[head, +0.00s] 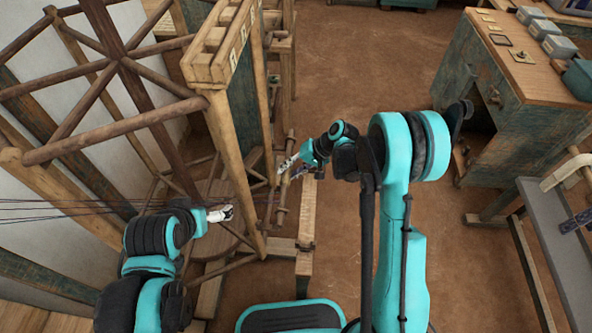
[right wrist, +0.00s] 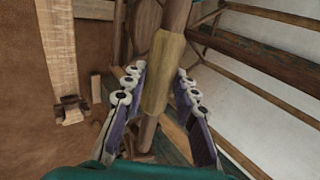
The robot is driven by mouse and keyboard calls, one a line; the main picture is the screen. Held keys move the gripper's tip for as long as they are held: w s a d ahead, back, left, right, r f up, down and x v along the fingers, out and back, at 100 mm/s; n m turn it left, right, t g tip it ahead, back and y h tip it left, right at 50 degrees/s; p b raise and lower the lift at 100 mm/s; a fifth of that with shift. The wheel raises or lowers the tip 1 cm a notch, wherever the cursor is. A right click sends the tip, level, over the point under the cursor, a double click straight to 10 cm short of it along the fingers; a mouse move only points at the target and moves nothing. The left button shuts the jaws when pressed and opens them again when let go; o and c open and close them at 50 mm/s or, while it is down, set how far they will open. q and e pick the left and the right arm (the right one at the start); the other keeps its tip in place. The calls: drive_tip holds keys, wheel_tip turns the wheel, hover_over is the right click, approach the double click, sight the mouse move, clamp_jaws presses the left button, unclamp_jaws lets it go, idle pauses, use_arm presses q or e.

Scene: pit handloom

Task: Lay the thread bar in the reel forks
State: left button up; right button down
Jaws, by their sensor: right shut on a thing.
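The thread bar (head: 280,208), a wooden rod, stands in my right gripper (head: 288,170) beside the loom's wooden frame. In the right wrist view the bar's tan sleeve (right wrist: 163,75) lies between the two fingers of that gripper (right wrist: 160,98), which is shut on it. Dark threads (head: 60,207) run from the left edge toward the bar. My left gripper (head: 222,213) is near these threads, left of the bar; its fingers are too small to judge. I cannot make out the reel forks for certain.
A large spoked wooden wheel (head: 125,60) fills the upper left. A wooden post (head: 235,165) stands between my grippers. A low wooden beam (head: 304,265) lies below the bar. A cabinet (head: 520,85) and a grey bench (head: 555,240) are at right. Brown floor between is clear.

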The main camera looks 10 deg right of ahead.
drive_tip(key=b+x, duration=0.3)
drive_tip(key=x, duration=0.3)
drive_tip(key=shift+a+f+b, duration=0.2)
drive_tip(key=shift+a+b, duration=0.15)
drive_tip(key=shift+b, duration=0.05)
idle(0.4)
drive_tip(key=shift+w, duration=0.1)
drive_tip(key=c, duration=1.1)
unclamp_jaws()
drive_tip(key=v, duration=1.2)
